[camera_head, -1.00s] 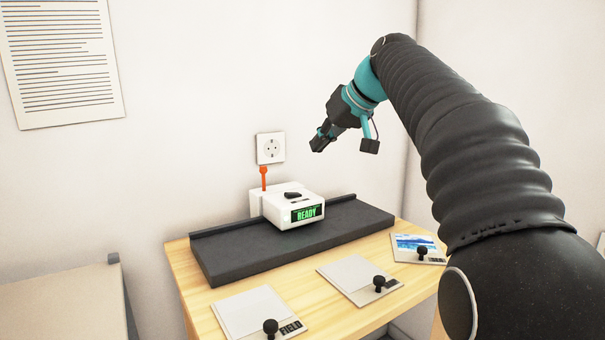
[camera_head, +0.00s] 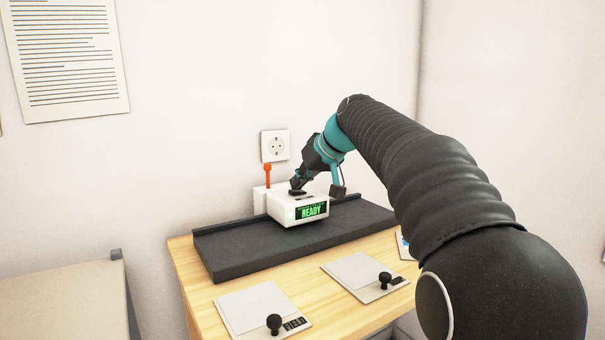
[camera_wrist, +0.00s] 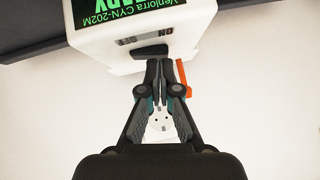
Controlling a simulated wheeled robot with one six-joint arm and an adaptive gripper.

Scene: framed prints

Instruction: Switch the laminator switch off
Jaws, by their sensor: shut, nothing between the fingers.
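The laminator is a white box (camera_head: 280,206) on a dark grey bed, with a green "READY" display (camera_head: 312,211) on its front. It also shows in the wrist view (camera_wrist: 185,45), upside down. A black rocker switch (camera_wrist: 152,55) sits on its top, with ON and OFF lettering beside it. My gripper (camera_head: 296,186) is shut and empty, its fingertips (camera_wrist: 160,62) right at the switch; I cannot tell whether they touch it. The fingers partly hide the switch in the head view. An orange lever-like piece (camera_head: 267,174) stands behind the box.
A wall socket (camera_head: 275,146) is behind the laminator. Panels with black knobs lie on the wooden table (camera_head: 335,317) in front: one at left (camera_head: 258,306), one in the middle (camera_head: 360,272). My arm covers the right side.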

